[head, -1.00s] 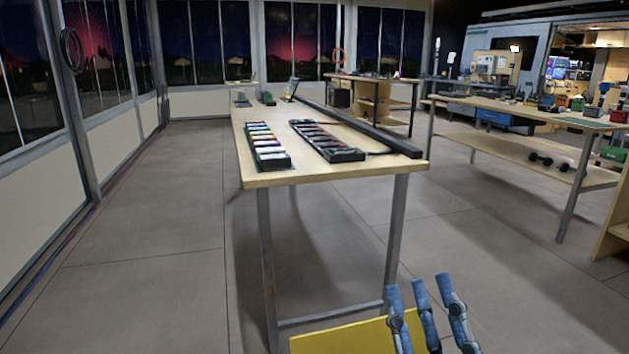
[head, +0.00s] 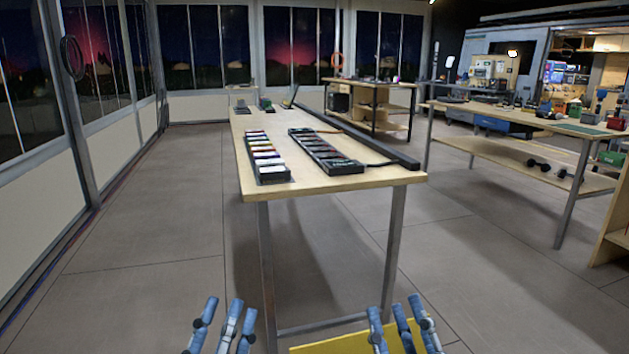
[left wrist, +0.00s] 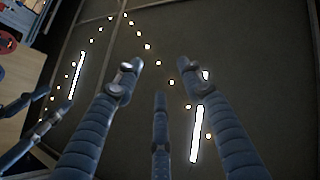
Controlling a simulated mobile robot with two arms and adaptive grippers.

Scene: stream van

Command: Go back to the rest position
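My left gripper (head: 228,318) is at the bottom of the head view, left of centre, over the grey floor. In the left wrist view its blue fingers (left wrist: 160,85) are spread with nothing between them, over a dark surface with rows of bright lights. My right gripper (head: 400,318) is at the bottom right of the head view, over the yellow panel (head: 340,345). Its fingers stand apart and I see nothing held. Both grippers are in front of and below the near end of the long wooden table (head: 380,180).
On the table lie a box of colourful items (head: 268,160), a black tray (head: 325,152) and a long black bar (head: 365,138). A workbench (head: 520,112) with tools, and dumbbells (head: 550,168) on its lower shelf, stands at right. Floor (head: 150,220) left of the table is clear.

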